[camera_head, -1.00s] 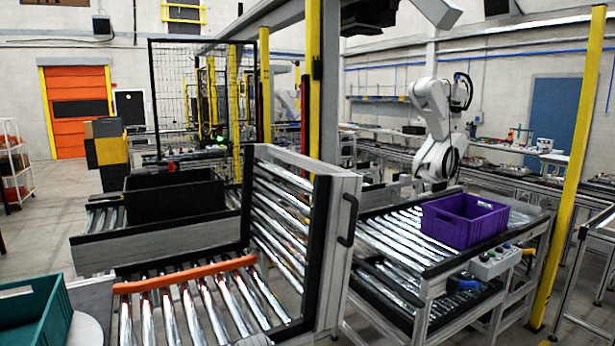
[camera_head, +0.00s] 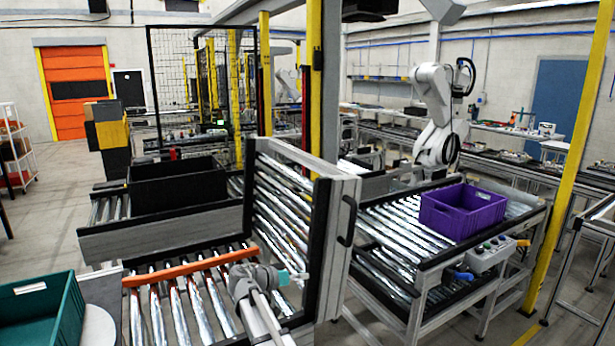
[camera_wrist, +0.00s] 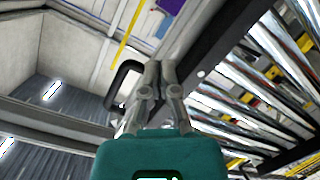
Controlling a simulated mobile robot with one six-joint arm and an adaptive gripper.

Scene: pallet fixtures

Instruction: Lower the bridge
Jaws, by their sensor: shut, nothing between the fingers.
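The bridge (camera_head: 328,245) is a hinged roller section in a grey and black frame. It stands raised, nearly upright, between two roller conveyors. Its black handle (camera_head: 347,221) is on the right outer side. My gripper (camera_head: 302,278) has a teal body and is low in front of the bridge's roller side, left of and below the handle. In the wrist view my gripper's fingers (camera_wrist: 160,68) are together and empty. The handle (camera_wrist: 116,88) shows there just left of the fingertips, and the bridge's rollers (camera_wrist: 262,75) fill the right. I cannot tell the depth between fingers and handle.
A purple crate (camera_head: 463,211) sits on the right conveyor, with a button box (camera_head: 490,254) on its front edge. A black crate (camera_head: 177,182) is on the left conveyor. An orange bar (camera_head: 190,268) crosses the near rollers. A teal crate (camera_head: 42,312) is at lower left.

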